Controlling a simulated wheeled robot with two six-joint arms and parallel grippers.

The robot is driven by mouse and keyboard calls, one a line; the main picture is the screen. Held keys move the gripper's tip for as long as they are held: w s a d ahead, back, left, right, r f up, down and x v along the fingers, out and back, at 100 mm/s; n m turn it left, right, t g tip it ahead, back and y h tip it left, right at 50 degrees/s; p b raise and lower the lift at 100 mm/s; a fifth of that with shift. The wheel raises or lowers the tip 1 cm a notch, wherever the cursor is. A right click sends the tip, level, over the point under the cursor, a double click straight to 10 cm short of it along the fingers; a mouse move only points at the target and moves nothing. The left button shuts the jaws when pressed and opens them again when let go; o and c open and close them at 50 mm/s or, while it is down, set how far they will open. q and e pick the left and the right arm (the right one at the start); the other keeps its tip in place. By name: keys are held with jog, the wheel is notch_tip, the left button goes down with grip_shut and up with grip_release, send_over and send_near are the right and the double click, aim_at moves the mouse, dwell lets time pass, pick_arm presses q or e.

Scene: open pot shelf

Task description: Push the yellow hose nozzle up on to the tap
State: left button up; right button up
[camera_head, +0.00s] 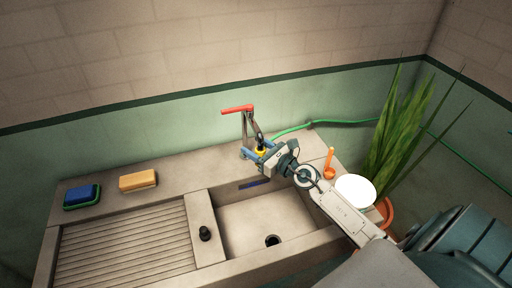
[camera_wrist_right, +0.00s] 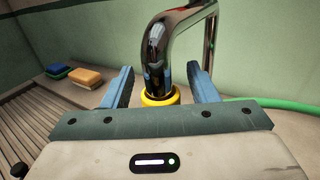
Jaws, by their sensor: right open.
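The yellow hose nozzle (camera_wrist_right: 160,96) sits at the mouth of the chrome tap (camera_wrist_right: 172,45) in the right wrist view; I cannot tell how far on it is. In the head view a little of the nozzle (camera_head: 261,151) shows by the gripper, below the tap's red lever (camera_head: 237,109). My right gripper (camera_wrist_right: 163,85) is open, with one blue finger on each side of the nozzle and tap spout. A gap shows between the fingers and the nozzle. The gripper (camera_head: 254,154) partly hides the nozzle in the head view. My left gripper is not in view.
A green hose (camera_head: 345,122) runs along the wall behind the counter. A blue sponge (camera_head: 82,194) and a yellow-orange block (camera_head: 138,180) lie at left. The sink basin (camera_head: 255,219) is below my right arm. An orange tool (camera_head: 329,162), white disc (camera_head: 355,190) and potted plant (camera_head: 400,130) are at right.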

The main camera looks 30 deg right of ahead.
jog(key=shift+f, duration=0.1)
jog(key=shift+s+d, duration=0.1)
jog(key=shift+s, duration=0.15)
jog(key=b+v, duration=0.4)
jog(key=v, duration=0.6)
jog(key=shift+s, duration=0.15)
